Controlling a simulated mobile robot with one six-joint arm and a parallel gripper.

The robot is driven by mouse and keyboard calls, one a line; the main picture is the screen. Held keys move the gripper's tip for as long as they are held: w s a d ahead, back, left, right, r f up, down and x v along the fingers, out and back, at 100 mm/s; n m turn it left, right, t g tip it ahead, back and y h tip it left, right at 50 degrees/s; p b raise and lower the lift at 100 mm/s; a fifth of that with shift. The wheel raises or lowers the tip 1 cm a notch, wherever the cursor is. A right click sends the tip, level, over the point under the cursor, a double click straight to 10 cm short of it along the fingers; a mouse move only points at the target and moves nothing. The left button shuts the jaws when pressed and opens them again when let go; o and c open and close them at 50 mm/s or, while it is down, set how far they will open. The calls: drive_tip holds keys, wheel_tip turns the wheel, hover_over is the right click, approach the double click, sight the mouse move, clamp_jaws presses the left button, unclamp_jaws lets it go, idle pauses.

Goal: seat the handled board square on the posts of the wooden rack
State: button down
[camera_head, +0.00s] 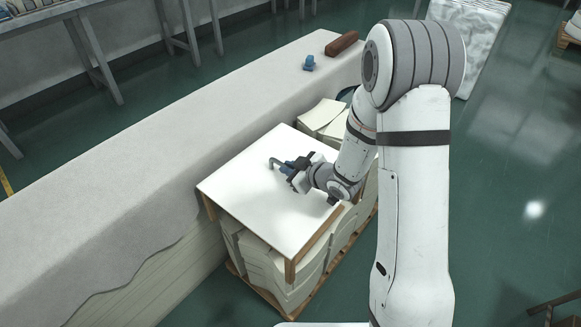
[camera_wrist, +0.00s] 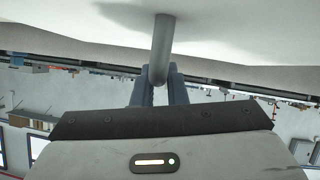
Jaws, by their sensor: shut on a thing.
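The white handled board (camera_head: 245,195) lies over the wooden rack, whose posts (camera_head: 290,271) show under its front corner and left corner. From here the board looks roughly in line with the rack; whether it touches every post I cannot tell. My gripper (camera_head: 286,168) is over the middle of the board, shut on its grey handle (camera_head: 274,162). In the wrist view the handle (camera_wrist: 162,50) runs from the white board (camera_wrist: 225,30) down between my fingers (camera_wrist: 155,88). The far posts are hidden by the board and my arm.
Stacks of pale sheets (camera_head: 262,262) fill the rack below the board, on a wooden pallet. More sheets (camera_head: 322,115) lie behind it. A long cloth-covered bench (camera_head: 130,150) runs close along the left, with a brown roll (camera_head: 342,44) and a small blue object (camera_head: 309,63) on it.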

drive_tip(key=shift+f+b, duration=0.45)
drive_tip(key=shift+b, duration=0.05)
idle(0.3)
drive_tip(key=c, duration=1.4)
unclamp_jaws()
drive_tip(key=shift+o, duration=0.2)
drive_tip(key=shift+f, duration=0.1)
drive_tip(key=shift+p+v, duration=0.9)
drive_tip(key=shift+v, duration=3.05)
